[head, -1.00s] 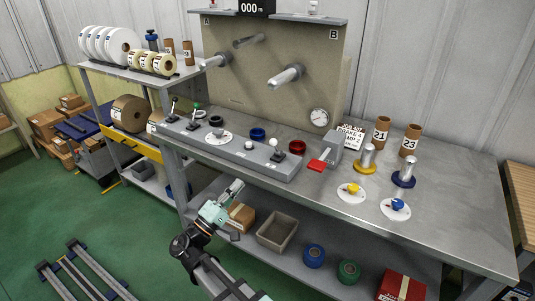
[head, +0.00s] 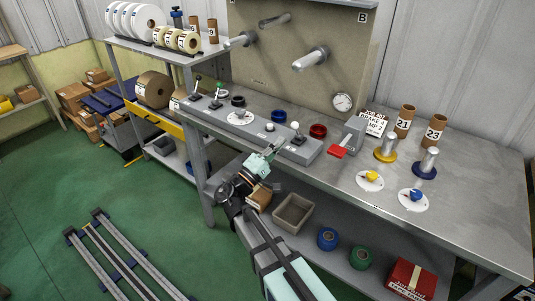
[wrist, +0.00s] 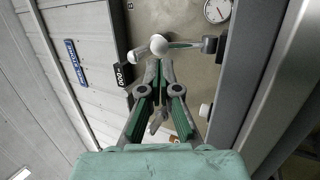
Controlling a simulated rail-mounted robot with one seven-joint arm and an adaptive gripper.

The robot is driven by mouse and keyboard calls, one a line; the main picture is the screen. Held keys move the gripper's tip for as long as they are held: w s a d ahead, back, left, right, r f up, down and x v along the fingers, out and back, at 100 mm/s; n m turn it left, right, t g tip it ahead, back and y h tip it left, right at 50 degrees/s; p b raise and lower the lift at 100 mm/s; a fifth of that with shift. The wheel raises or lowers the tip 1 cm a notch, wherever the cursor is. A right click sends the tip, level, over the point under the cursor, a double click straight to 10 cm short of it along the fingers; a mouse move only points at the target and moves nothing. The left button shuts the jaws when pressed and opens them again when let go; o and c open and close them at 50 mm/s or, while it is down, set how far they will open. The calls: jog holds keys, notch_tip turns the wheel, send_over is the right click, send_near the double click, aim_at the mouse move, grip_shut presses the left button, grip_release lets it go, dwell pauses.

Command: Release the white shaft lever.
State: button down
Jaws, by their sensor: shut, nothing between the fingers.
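The white shaft lever (head: 294,126) has a white ball knob on a short stem and a dark base. It stands at the right part of the long grey console on the bench. My gripper (head: 277,146) is at the console's front edge, just left of and below the lever in the head view. In the wrist view, a white ball (wrist: 158,45), which looks like the lever's knob, is just past the fingertips of my gripper (wrist: 158,66). The fingers are shut and empty. Whether they touch the knob, I cannot tell.
A red-handled grey block (head: 346,143) is right of the white lever. A grey bin (head: 293,212) is on the shelf below.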

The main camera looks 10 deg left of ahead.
aim_at(297, 130)
jog(key=shift+p+x, duration=0.3)
jog(key=shift+x, duration=1.6)
jog(key=shift+d+r, duration=0.1)
